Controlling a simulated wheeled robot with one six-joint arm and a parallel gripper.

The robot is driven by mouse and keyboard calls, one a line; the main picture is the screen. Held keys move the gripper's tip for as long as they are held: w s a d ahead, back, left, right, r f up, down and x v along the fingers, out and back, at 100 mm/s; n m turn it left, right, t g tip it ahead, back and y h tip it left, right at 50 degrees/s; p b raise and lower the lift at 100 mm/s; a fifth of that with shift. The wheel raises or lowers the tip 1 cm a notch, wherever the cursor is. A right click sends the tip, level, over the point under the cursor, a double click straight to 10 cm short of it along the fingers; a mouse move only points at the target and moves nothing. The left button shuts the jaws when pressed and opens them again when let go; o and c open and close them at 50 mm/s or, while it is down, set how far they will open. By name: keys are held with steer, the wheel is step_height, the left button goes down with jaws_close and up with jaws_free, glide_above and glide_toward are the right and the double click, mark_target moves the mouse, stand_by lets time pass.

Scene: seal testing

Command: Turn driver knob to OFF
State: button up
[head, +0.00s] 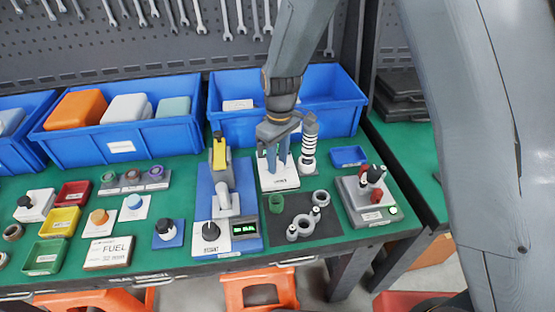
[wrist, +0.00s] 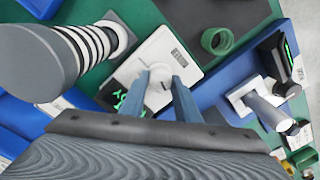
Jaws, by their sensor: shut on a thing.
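A white knob (wrist: 157,99) sits on top of a white box (wrist: 197,51), which I take to be the driver unit. In the wrist view my gripper (wrist: 162,82) points down at it, with one blue-grey finger on each side, and is shut on the knob. A green-lit display (wrist: 128,101) on the box is partly hidden behind a finger. In the head view the white box (head: 284,184) stands on the green bench below my gripper (head: 275,168). The fingers hide the knob there, and I cannot read its setting.
A striped grey-and-white column (head: 309,145) stands close right of the box. A blue-based press (head: 222,190) with a green readout is on the left. A dark mat (head: 276,232) with rings lies in front. A blue bin (head: 232,85) is behind.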

mark_target(279, 164)
steer(key=m+p, duration=0.1)
steer(key=m, duration=0.5)
steer(key=shift+m, duration=0.3)
stand_by(0.4)
steer(key=o, duration=1)
steer(key=shift+o, duration=0.2)
steer(key=shift+w+d+r+b, duration=0.1)
steer(key=shift+r+b, duration=0.35)
steer(key=shift+r, duration=1.55)
steer(key=shift+d+r+b, duration=0.1)
steer(key=shift+r+b, duration=0.35)
steer(key=shift+r, duration=1.5)
